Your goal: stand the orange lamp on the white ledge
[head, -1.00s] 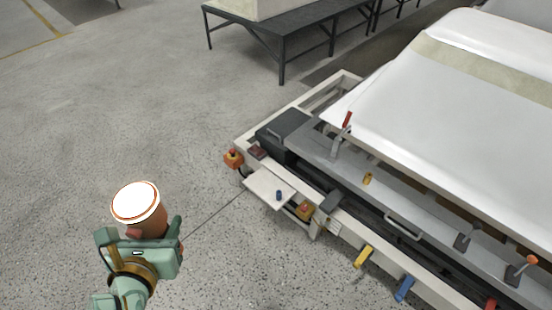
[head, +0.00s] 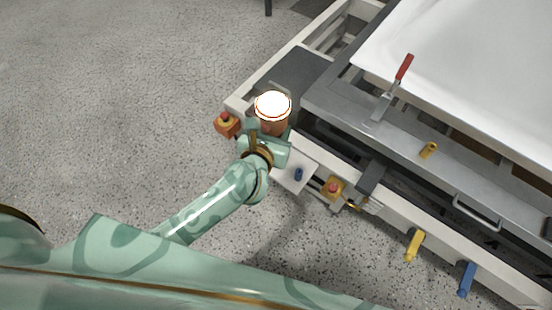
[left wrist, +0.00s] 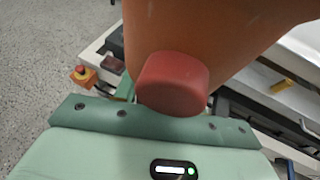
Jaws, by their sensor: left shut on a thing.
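The orange lamp (head: 271,126) has a glowing white top and looks upright. It also fills the upper middle of the left wrist view (left wrist: 215,30), with a red round knob (left wrist: 172,84) on its side. My left gripper (head: 268,133) is shut on the lamp's body; the fingers are mostly hidden. The white ledge (head: 288,182) is a small flat shelf on the machine's near side, bearing a small blue piece (head: 298,174). The lamp and gripper overlap the ledge's far end in the head view. I cannot tell the lamp's height above it. My right gripper is not in view.
A red-and-orange stop button (head: 227,124) stands left of the lamp and also shows in the left wrist view (left wrist: 83,74). Another red-and-yellow button (head: 333,188) is right of the ledge. A red-handled clamp (head: 403,68) stands on the frame. The floor at left is clear.

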